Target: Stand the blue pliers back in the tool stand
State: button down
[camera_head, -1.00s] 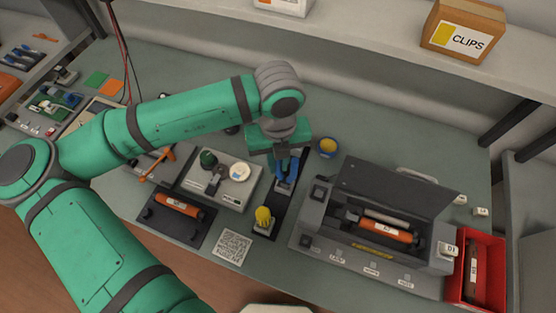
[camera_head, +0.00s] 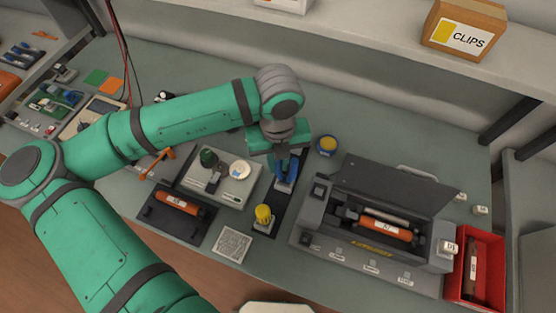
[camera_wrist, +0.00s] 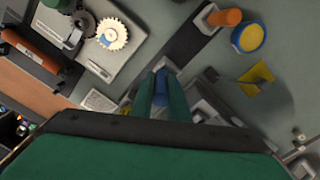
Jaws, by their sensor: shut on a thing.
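The blue pliers (camera_head: 285,171) are below my gripper (camera_head: 284,157), which is shut on them. In the wrist view the blue of the pliers (camera_wrist: 161,84) shows between the green fingers of my gripper (camera_wrist: 162,96). The tool stand (camera_head: 272,212) is a dark strip with light grey holders. The pliers are over its middle holder (camera_head: 284,187), pointing down. I cannot tell how deep they sit in it. A yellow-handled tool (camera_head: 263,213) stands in the near holder. An orange-handled tool (camera_wrist: 226,17) sits at the stand's other end in the wrist view.
Left of the stand is a grey tray (camera_head: 232,191) with a green part and a cream gear. Right of it is an open grey printer unit (camera_head: 312,212) with an orange cartridge (camera_head: 385,227). A blue-rimmed yellow bowl (camera_head: 327,145) is behind. A red bin (camera_head: 468,290) stands far right.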

jog(key=c, duration=1.6)
grip_release()
jog(key=shift+c, duration=0.2)
notch_tip(320, 180, up, 11)
jog(key=shift+f, duration=0.1)
